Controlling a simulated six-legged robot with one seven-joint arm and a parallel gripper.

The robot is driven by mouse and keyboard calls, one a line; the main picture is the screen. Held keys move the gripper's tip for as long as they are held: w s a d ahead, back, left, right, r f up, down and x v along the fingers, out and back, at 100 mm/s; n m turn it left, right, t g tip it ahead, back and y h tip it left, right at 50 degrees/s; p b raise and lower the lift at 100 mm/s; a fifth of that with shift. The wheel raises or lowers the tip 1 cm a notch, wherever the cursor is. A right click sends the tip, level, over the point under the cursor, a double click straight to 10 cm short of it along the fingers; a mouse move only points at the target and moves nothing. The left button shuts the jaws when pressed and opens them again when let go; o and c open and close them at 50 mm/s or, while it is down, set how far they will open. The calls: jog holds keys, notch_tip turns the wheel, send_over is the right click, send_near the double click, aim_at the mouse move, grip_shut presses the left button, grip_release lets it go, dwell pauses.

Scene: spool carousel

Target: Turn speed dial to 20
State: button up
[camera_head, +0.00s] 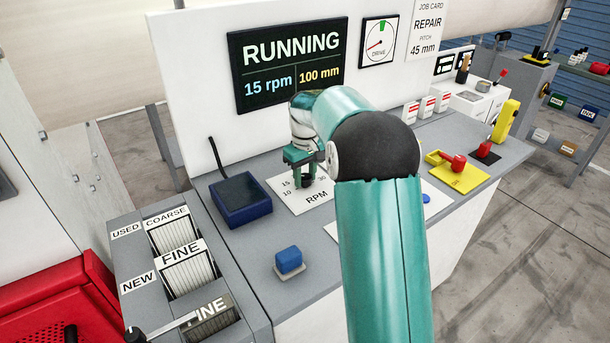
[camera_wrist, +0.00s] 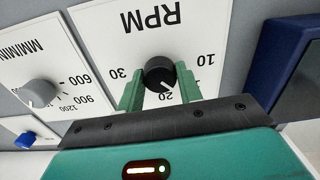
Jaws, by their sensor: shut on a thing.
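The speed dial (camera_wrist: 160,73) is a black round knob on the white RPM plate (camera_wrist: 150,20), seen upside down in the wrist view. Its light pointer mark is on the side near the 20; the exact setting is hard to read. My gripper (camera_wrist: 160,88) has one finger on each side of the knob and is shut on it. In the head view my gripper (camera_head: 304,174) points down at the RPM plate (camera_head: 318,197), covering part of the scale. The display (camera_head: 291,65) reads RUNNING, 15 rpm and 100 mm.
A dark blue box (camera_head: 240,200) stands left of the RPM plate, and a blue button (camera_head: 289,260) nearer. A grey knob (camera_wrist: 38,93) on a MM/MIN plate is beside the dial. Red levers and a yellow plate (camera_head: 466,179) lie to the right.

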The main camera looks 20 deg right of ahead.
aim_at(305, 176)
jog(key=m, duration=0.4)
jog(key=shift+m, duration=2.3)
jog(key=o, duration=1)
notch_tip(305, 176, up, 14)
jog(key=shift+f, duration=0.1)
